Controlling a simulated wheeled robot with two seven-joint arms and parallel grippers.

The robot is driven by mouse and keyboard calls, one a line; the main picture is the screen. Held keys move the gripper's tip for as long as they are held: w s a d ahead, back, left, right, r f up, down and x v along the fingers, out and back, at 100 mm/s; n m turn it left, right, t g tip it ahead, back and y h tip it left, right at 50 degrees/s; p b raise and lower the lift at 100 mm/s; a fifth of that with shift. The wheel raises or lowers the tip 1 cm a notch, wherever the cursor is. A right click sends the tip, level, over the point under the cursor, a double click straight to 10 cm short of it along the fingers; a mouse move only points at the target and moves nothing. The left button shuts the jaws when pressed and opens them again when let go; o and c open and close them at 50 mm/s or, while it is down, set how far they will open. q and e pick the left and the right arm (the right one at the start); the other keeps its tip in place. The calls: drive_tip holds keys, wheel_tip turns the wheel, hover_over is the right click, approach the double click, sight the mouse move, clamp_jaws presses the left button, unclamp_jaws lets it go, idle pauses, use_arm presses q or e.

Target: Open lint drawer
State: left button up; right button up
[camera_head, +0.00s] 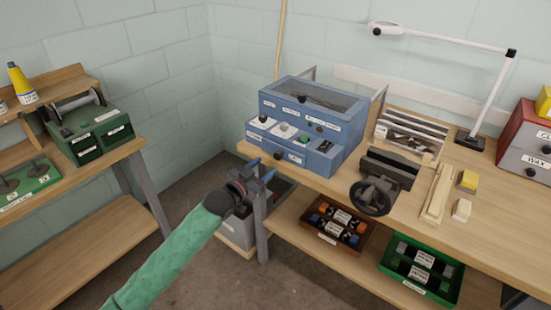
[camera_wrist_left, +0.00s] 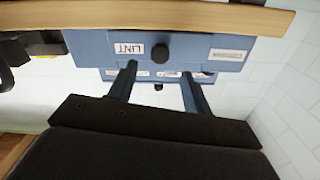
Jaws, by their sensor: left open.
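The blue machine (camera_head: 315,103) stands on the right-hand workbench. The lint drawer front (camera_head: 290,155) is low on its near face, with a dark round knob (camera_head: 278,155) and a white label; it looks flush with the machine. In the left wrist view, which is upside down, the label LINT (camera_wrist_left: 129,48) is beside the knob (camera_wrist_left: 160,53). My left gripper (camera_head: 264,175) is open and empty, short of the machine and just off the bench's front edge. Its fingers (camera_wrist_left: 159,72) point at the drawer, with the knob between their lines and apart from them. My right gripper is out of view.
The bench edge (camera_wrist_left: 200,17) runs close by the drawer front. A black handwheel clamp (camera_head: 375,192) stands right of the machine. Below are a grey bin (camera_head: 238,232), a brown tray (camera_head: 338,227) and a green tray (camera_head: 420,270). Another bench (camera_head: 75,255) is at left, with open floor between.

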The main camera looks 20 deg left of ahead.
sight(276, 157)
use_arm(q)
drive_tip(key=p+x, duration=0.1)
drive_tip(key=x, duration=0.2)
drive_tip(key=shift+w+d+r, duration=0.1)
drive_tip(key=shift+w+d, duration=0.05)
drive_tip(key=shift+w, duration=0.2)
drive_tip(key=shift+x, duration=0.85)
drive_tip(key=shift+w+d, duration=0.15)
drive_tip(key=shift+w, duration=0.35)
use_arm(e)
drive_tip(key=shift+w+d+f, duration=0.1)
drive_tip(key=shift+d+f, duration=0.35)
